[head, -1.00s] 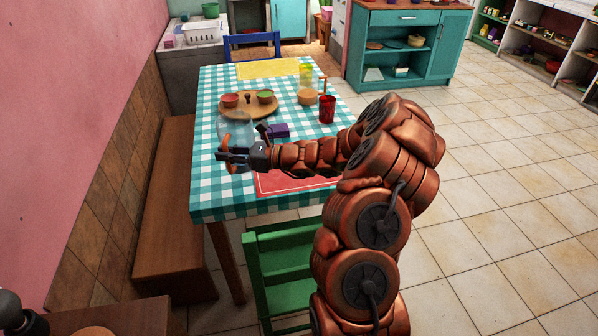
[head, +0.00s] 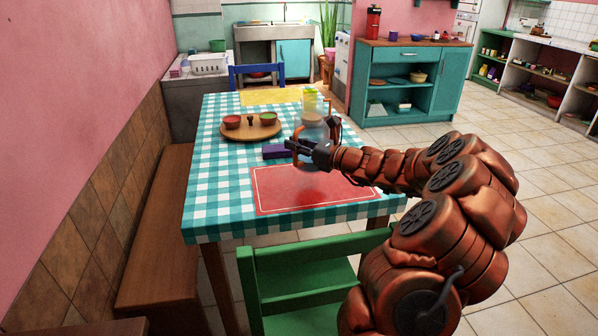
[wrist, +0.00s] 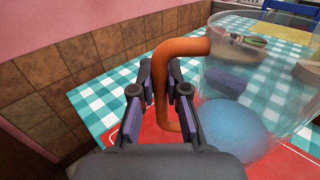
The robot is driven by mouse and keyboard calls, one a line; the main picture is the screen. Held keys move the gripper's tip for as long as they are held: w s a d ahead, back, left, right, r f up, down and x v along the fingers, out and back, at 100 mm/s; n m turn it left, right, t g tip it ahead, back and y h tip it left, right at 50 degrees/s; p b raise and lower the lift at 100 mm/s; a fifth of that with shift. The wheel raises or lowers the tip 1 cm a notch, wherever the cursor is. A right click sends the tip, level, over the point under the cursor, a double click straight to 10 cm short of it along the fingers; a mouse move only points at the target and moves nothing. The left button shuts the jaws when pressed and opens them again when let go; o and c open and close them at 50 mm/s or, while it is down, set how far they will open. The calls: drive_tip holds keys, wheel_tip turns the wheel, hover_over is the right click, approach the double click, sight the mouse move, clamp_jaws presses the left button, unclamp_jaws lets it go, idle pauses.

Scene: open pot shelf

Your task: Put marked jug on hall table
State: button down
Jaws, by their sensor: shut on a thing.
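My gripper (head: 292,147) is shut on the orange handle of a clear glass jug (head: 316,132). In the wrist view, the handle (wrist: 182,46) stands between the two fingers of my gripper (wrist: 163,88), and the see-through body of the jug (wrist: 238,125), bluish at the bottom, is to the right. The jug is about upright over the table with the checked cloth (head: 214,190), near the far edge of the red mat (head: 315,192). It seems to be off the cloth, but its base is hard to make out. No mark on the jug can be read. I cannot pick out a hall table.
A green chair (head: 300,275) is in front, a brown bench (head: 160,220) at left. Tiled floor at right (head: 470,170) is clear.

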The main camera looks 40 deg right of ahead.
sight(298, 164)
drive_tip(key=shift+f, duration=3.1)
drive_tip(key=c, duration=1.2)
unclamp_jaws()
drive_tip(key=shift+f, duration=0.1)
